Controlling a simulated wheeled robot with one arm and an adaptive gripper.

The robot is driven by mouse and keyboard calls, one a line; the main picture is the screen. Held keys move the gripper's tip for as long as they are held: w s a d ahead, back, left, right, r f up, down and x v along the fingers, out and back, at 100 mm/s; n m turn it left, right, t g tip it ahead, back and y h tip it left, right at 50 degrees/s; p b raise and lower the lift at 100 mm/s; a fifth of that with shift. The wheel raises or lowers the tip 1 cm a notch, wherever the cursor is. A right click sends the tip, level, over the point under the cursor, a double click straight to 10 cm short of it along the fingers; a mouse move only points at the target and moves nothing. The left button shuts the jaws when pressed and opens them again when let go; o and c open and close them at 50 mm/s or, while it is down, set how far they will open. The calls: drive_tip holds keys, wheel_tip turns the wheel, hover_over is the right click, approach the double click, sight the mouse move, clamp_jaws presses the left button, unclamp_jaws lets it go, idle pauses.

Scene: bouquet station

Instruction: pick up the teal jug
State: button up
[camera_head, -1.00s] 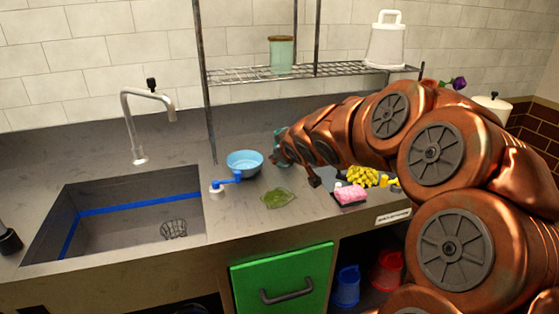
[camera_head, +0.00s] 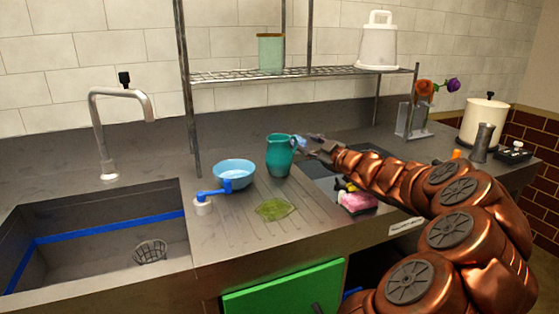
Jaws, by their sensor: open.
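The teal jug (camera_head: 279,157) stands upright on the counter, right of the blue bowl and below the wire shelf. Its handle is on its right side. My gripper (camera_head: 304,145) is just right of the jug, level with its upper part and close to the handle. It is open. It is small in this view, and I cannot tell whether its fingers touch the handle.
A green leaf-shaped item (camera_head: 275,209) lies in front. A pink sponge (camera_head: 357,201) is under my arm. The sink (camera_head: 95,235) is at left; a wire shelf (camera_head: 235,75) hangs above.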

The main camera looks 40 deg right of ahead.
sight(296, 140)
drive_tip(key=shift+w+f, duration=0.1)
drive_tip(key=shift+w, duration=1.6)
drive_tip(key=shift+w+d, duration=0.15)
drive_tip(key=shift+w, duration=1.65)
clamp_jaws()
